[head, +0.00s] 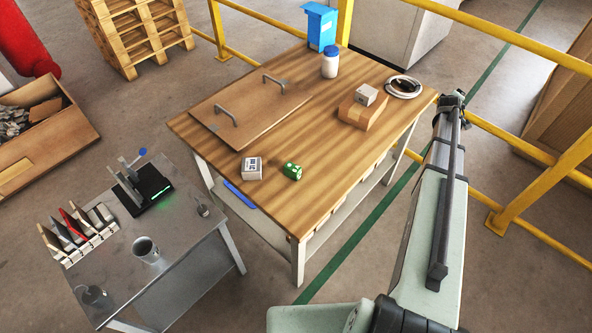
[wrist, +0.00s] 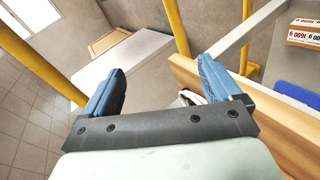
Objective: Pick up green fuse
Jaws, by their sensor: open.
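The green fuse (head: 292,171) is a small green cylinder with pale markings. It lies on the wooden table (head: 330,188) near its front edge, just right of a small white and grey box. My gripper (wrist: 158,85) shows in the wrist view with its two blue fingers wide apart and nothing between them. The green fuse is not in the wrist view. In the head view my arm rises at the right, past the table's right side, and the gripper's fingers cannot be made out there.
A small box (head: 252,168) stands left of the fuse. A board with handles (head: 240,112), a white bottle (head: 330,64), a blue container (head: 320,26), a cardboard box (head: 364,112) and a cable coil (head: 403,87) occupy the table. Yellow rails (head: 530,155) run behind my arm.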

